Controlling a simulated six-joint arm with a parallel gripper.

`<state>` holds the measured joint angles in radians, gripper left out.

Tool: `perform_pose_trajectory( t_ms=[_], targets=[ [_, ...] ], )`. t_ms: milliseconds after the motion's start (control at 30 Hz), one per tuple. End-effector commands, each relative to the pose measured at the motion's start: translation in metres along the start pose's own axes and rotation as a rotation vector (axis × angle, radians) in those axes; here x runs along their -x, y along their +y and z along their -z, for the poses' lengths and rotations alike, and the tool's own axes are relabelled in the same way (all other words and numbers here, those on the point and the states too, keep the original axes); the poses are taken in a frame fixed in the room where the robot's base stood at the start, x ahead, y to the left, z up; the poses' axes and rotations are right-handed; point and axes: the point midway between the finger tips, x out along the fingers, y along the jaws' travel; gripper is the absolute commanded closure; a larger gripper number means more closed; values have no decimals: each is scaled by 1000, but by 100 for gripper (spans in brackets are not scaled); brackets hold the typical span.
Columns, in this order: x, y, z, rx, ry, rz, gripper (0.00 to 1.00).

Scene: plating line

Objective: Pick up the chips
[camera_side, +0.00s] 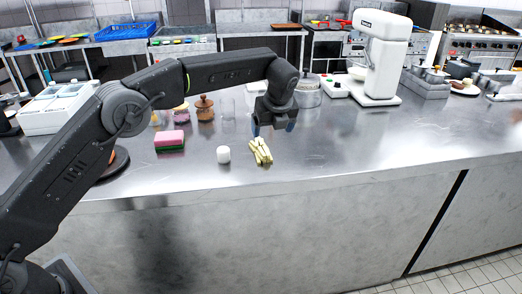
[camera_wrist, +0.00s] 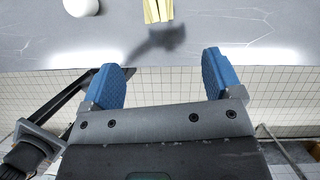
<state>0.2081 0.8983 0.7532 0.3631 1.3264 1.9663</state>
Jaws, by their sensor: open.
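The chips (camera_side: 261,151) are a small bundle of pale yellow sticks lying on the steel counter near its front edge. In the wrist view part of the chips (camera_wrist: 157,10) shows at the top edge, with the rest out of frame. My gripper (camera_side: 272,127) is above the counter, just over and slightly right of the chips. In the wrist view my gripper (camera_wrist: 164,75) has its two blue fingers wide apart with nothing between them. The chips lie beyond the fingertips, and I see no contact.
A white round-edged object (camera_side: 223,154) stands just left of the chips. A pink and green sponge (camera_side: 170,141) and jars (camera_side: 205,108) are further left. A white mixer (camera_side: 380,60) stands behind to the right. The steel counter (camera_side: 400,145) is clear on the right.

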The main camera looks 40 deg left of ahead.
Motion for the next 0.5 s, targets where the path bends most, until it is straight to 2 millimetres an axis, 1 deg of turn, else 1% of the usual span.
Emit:
perform_pose_trajectory(
  t_ms=[300,400,500],
  targets=[
    [-58,1,0,-1,2,-3,15],
    [-72,0,0,-1,1,-2,15],
    [-80,0,0,-1,1,0,15]
  ],
)
